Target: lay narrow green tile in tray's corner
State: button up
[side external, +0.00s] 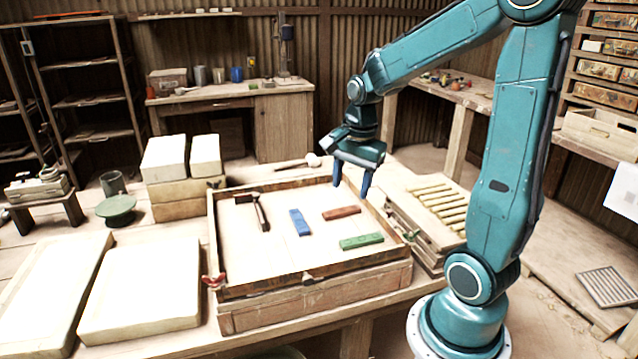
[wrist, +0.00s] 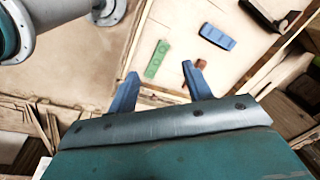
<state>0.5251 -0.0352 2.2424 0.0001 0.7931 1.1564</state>
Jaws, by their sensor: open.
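The narrow green tile (side external: 361,241) lies flat on the tray's floor toward the front right; it also shows in the wrist view (wrist: 156,59). The wooden tray (side external: 311,276) has raised rims. A blue tile (side external: 299,222) lies near the tray's middle, and it shows in the wrist view (wrist: 217,37). A red-brown tile (side external: 341,213) lies between the blue tile and my gripper; in the wrist view it is partly hidden by a finger. My gripper (side external: 351,187) is open and empty, above the tray's right side, apart from every tile. Its two blue fingers point down.
A dark-headed tool (side external: 262,212) lies in the tray's left part. A stack of boards with pale strips (side external: 436,205) stands right of the tray. Pale slabs (side external: 142,290) lie at the left, and blocks (side external: 165,160) stand behind. The tray's front-left floor is clear.

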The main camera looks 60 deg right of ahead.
jog(key=s+a+r+n+t, duration=0.2)
jog(key=s+a+r+n, duration=0.2)
jog(key=a+n, duration=0.4)
jog(key=s+a+r+n+t, duration=0.2)
jog(key=s+a+n, duration=0.3)
jog(key=n, duration=0.6)
jog(key=shift+s+a+r+y, duration=0.15)
jog(key=shift+a+r+y, duration=0.25)
jog(key=shift+a+r, duration=0.7)
jog(key=shift+o, duration=0.2)
jog(key=shift+a+f, duration=0.25)
